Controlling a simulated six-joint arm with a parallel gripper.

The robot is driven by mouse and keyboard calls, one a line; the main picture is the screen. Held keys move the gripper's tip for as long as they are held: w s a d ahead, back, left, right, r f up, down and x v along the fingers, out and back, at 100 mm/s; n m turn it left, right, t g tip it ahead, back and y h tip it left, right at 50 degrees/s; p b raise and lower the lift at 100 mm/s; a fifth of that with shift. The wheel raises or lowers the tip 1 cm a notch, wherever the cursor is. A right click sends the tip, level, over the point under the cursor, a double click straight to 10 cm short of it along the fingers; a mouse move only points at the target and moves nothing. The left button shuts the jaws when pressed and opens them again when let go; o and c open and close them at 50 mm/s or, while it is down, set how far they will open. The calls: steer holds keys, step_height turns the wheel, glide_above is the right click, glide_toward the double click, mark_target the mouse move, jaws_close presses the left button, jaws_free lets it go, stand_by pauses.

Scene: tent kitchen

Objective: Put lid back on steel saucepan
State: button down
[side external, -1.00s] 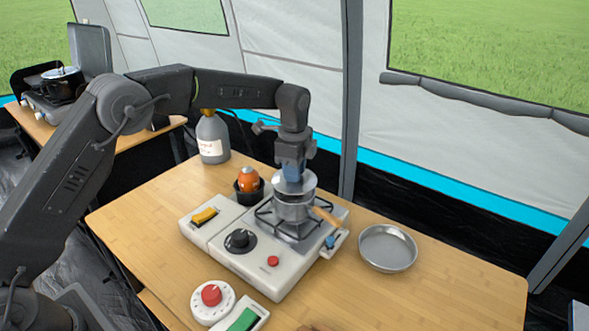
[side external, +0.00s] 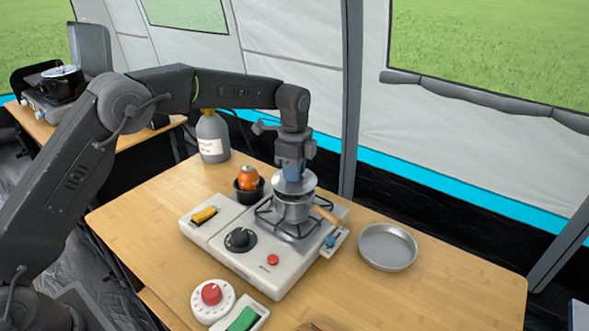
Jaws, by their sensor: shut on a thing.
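The steel saucepan (side external: 294,212) stands on the burner grate of the camp stove, its wooden handle (side external: 327,216) pointing to the right and front. The round steel lid (side external: 306,186) is held roughly level right above the pan's mouth. Whether the lid's rim touches the pan cannot be told. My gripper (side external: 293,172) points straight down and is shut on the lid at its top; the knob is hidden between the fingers.
The stove (side external: 275,262) has a black knob (side external: 240,238) and a red button. An orange item (side external: 248,179) in a black cup stands close behind left, a grey bottle (side external: 212,138) farther back. A steel dish (side external: 388,248) lies right. A dial timer (side external: 212,299) and a green-topped item (side external: 243,319) are in front.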

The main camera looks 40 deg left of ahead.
steer(key=shift+c, duration=2)
jaws_free()
steer(key=shift+r, duration=0.15)
steer(key=shift+r, duration=3.35)
jaws_close()
steer(key=shift+f, duration=0.4)
